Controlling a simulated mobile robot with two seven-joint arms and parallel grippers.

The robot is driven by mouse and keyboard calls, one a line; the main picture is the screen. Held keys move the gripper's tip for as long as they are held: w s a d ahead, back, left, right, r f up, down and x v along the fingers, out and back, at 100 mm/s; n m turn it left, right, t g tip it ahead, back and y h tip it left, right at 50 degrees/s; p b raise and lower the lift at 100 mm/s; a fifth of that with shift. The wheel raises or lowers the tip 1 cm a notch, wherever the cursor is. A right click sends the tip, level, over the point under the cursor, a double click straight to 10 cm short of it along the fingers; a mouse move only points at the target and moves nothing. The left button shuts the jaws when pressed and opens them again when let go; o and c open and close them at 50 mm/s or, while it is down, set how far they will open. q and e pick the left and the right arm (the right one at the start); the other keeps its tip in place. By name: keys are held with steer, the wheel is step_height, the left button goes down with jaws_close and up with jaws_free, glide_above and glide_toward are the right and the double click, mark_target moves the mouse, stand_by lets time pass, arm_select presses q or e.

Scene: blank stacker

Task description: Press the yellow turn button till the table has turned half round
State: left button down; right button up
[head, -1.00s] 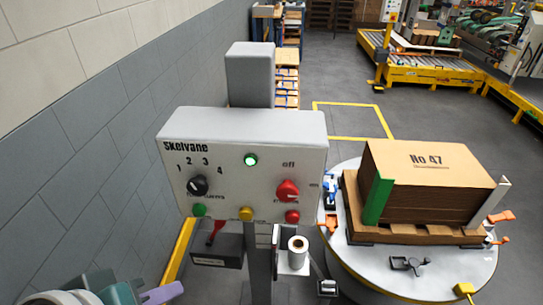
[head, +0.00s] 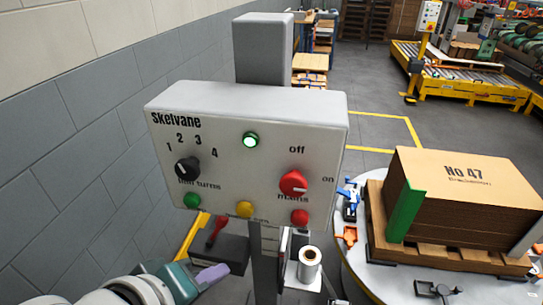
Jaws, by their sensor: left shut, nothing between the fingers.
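The yellow turn button (head: 245,209) is at the bottom middle of the grey Skelvane control box (head: 250,165), between a green button (head: 192,201) and a red button (head: 299,217). The round turntable (head: 362,262) stands to the right, partly cut off by the frame. It bears a pallet (head: 400,253) with a brown stack (head: 470,205) marked No 47. My left gripper (head: 222,271) is shut and empty, below and left of the yellow button and apart from it. My right gripper is not in view.
A black dial (head: 187,168) and a red mains knob (head: 293,183) are on the box. A green lamp (head: 251,140) is lit. A white roll (head: 309,263) is below the box. A block wall (head: 95,130) bounds the left. A yellow conveyor (head: 460,83) is far right.

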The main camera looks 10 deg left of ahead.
mark_target(244, 210)
arm_select(q)
steer(key=w+b, duration=0.3)
steer(key=w, duration=0.5)
steer(key=shift+w+d+b, duration=0.15)
steer(key=shift+b, duration=0.25)
steer(key=shift+w, duration=0.1)
stand_by(1.5)
steer(key=shift+w, duration=0.3)
